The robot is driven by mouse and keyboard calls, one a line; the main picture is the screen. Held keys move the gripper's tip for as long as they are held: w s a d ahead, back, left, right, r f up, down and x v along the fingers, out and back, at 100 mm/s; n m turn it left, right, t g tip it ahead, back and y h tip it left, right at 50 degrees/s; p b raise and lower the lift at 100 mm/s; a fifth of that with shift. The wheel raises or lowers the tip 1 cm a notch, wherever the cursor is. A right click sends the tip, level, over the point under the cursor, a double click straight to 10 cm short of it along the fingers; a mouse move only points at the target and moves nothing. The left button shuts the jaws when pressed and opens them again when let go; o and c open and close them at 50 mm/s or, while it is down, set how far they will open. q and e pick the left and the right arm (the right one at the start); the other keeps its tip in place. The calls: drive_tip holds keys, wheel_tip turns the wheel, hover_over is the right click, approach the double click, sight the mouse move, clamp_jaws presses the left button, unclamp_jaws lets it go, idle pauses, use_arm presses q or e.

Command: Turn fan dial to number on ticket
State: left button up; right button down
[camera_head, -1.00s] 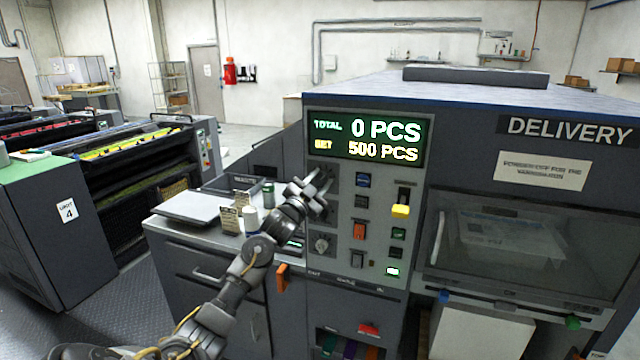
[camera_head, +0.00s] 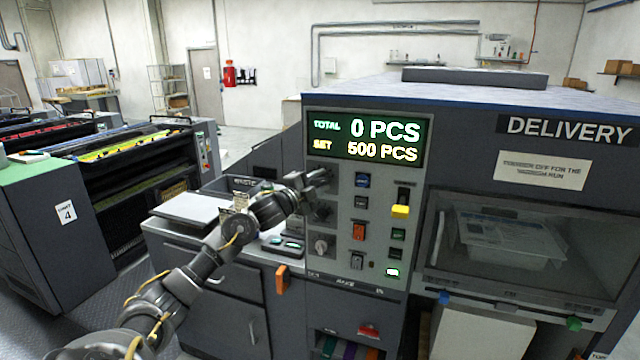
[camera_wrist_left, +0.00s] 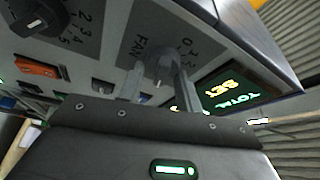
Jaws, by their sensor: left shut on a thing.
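My left gripper (camera_head: 322,183) reaches the upper left of the delivery unit's control panel, just below the display. In the left wrist view its two fingers (camera_wrist_left: 160,85) are shut on the grey fan dial (camera_wrist_left: 163,62), one on each side. The word FAN and a scale starting at 0 show beside the dial; its higher numbers are partly hidden, and I cannot tell its setting. In the head view the gripper covers the dial. Small printed cards (camera_head: 241,201) stand on the side counter behind my arm; their text is too small to read. My right gripper is out of view.
The display (camera_head: 366,139) reads total 0, set 500 PCS. A paper notice (camera_head: 541,172) is on the delivery hood. An orange handle (camera_head: 283,279) juts out below.

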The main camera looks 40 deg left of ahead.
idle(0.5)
use_arm(q)
drive_tip(key=o, duration=1)
drive_tip(key=shift+s+f, duration=0.15)
drive_tip(key=shift+s, duration=0.1)
drive_tip(key=s+b, duration=0.1)
drive_tip(key=s, duration=0.2)
drive_tip(key=s+b, duration=0.2)
drive_tip(key=s, duration=0.1)
drive_tip(key=s+b, duration=0.1)
drive_tip(key=s, duration=0.3)
drive_tip(key=shift+s+a+f+b, duration=0.1)
drive_tip(key=shift+a+f+b, duration=0.15)
drive_tip(key=shift+f+b, duration=0.15)
drive_tip(key=shift+r, duration=0.1)
